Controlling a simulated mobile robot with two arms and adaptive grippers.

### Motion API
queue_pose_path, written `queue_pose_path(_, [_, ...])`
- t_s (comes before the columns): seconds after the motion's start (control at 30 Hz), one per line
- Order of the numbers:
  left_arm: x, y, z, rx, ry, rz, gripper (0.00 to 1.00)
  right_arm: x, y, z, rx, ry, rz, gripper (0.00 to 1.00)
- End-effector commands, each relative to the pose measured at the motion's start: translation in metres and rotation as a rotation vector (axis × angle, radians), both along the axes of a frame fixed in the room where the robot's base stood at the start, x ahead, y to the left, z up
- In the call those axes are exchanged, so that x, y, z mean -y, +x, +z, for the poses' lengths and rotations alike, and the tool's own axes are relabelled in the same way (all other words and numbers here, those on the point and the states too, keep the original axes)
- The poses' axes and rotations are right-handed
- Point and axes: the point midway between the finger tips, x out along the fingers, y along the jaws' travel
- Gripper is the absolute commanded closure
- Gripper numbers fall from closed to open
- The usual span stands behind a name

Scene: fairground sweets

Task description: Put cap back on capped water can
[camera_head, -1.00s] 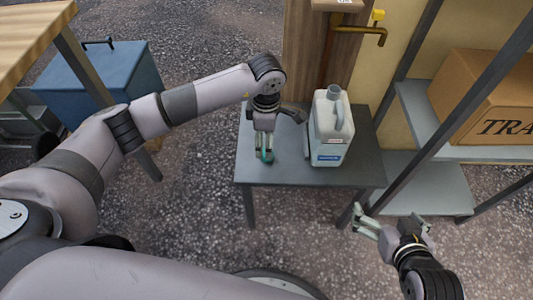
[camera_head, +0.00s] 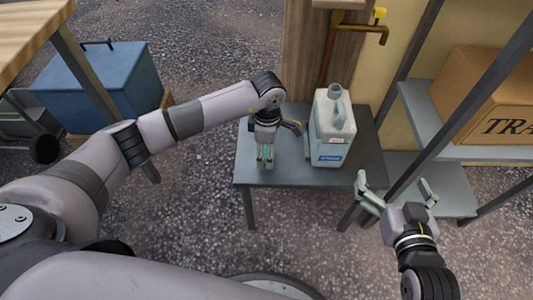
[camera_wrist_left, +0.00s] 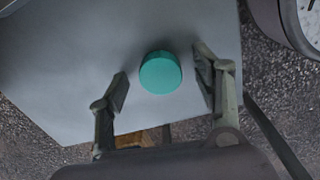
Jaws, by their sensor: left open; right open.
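The white water can (camera_head: 331,125) stands upright on the small grey table, with its neck open at the top and a blue label low on its front. The teal round cap (camera_wrist_left: 160,73) lies on the table to the left of the can. My left gripper (camera_head: 265,160) points down over the cap, which the fingers mostly hide in the head view. In the left wrist view its fingers are open on either side of the cap, with gaps showing. My right gripper (camera_head: 396,187) is open and empty, in front and right of the table.
The grey table (camera_head: 290,176) has bare room along its front edge. A metal shelf rack with a cardboard box (camera_head: 480,105) stands at right. A brass pipe tap (camera_head: 370,32) is behind the can. A blue chest (camera_head: 110,85) and wooden table (camera_head: 30,35) are at left.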

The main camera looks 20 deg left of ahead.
Motion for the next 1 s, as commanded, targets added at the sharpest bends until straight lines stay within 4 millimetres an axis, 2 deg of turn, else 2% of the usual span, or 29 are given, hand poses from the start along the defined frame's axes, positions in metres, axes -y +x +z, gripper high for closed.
queue_pose_path(0.2, [0.0,0.0,0.0004,0.0,0.0,0.0,0.42,0.0,-0.0001,-0.0003,-0.002,0.0,0.0,0.0])
queue_pose_path(0.77, [-0.0001,0.0,0.0006,0.0,0.0,0.0,0.78,0.0001,-0.0001,-0.0006,-0.003,-0.001,0.0,0.0])
queue_pose_path(1.0, [-0.0001,0.0002,0.0021,0.0,0.0,0.0,0.78,0.0002,-0.0002,-0.0004,-0.005,-0.001,0.0,0.0])
